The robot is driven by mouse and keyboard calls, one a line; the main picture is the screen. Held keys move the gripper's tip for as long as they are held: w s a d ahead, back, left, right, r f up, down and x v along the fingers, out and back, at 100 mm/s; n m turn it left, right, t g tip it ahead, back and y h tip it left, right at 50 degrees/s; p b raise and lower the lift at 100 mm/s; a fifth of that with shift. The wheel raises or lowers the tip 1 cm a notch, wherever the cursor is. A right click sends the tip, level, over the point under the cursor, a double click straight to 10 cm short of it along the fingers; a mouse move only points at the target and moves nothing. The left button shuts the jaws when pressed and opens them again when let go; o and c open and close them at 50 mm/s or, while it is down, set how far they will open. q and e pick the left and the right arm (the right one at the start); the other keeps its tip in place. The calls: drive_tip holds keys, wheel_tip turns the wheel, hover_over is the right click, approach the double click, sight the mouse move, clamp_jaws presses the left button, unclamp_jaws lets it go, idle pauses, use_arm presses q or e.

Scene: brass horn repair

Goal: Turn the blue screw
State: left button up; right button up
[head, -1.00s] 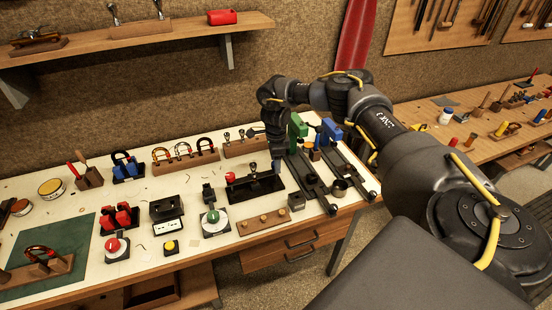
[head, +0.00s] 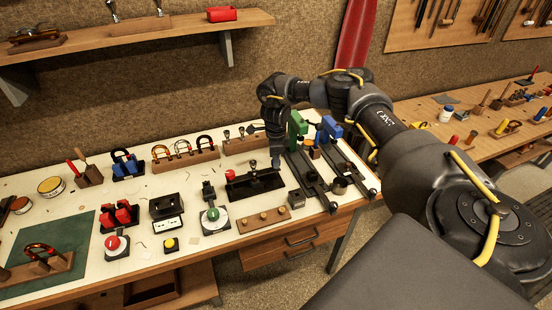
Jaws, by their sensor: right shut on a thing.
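A long black stand (head: 243,191) on the bench carries a red knob (head: 230,174) at its left end and a dark post in the middle. My right gripper (head: 276,163) points down at the stand's right end, in front of the green clamp. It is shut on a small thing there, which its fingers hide. This fits the blue screw, but I cannot make out its colour or shape. A blue clamp (head: 331,129) stands on a black rail further right, apart from my gripper. My left gripper is not in view.
A green clamp (head: 297,124) on its rail stands close to the right of my gripper. A wooden block with pegs (head: 264,220) and a green-knobbed dial (head: 214,217) lie in front. Racks of padlock-like shackles (head: 184,160) stand behind left.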

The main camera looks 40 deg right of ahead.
drive_tip(key=m, duration=0.5)
drive_tip(key=shift+b, duration=0.35)
drive_tip(key=m, duration=0.5)
drive_tip(key=shift+m, duration=0.3)
drive_tip(key=m, duration=0.5)
drive_tip(key=shift+r+p, duration=0.1)
drive_tip(key=shift+p, duration=0.3)
drive_tip(key=m+p, duration=0.1)
drive_tip(key=m, duration=0.4)
drive_tip(key=m+p, duration=0.3)
drive_tip(key=m, duration=0.3)
drive_tip(key=shift+d, duration=0.1)
drive_tip(key=m, duration=0.4)
drive_tip(key=shift+p, duration=0.4)
drive_tip(key=m, duration=1.2)
drive_tip(key=shift+m, duration=0.3)
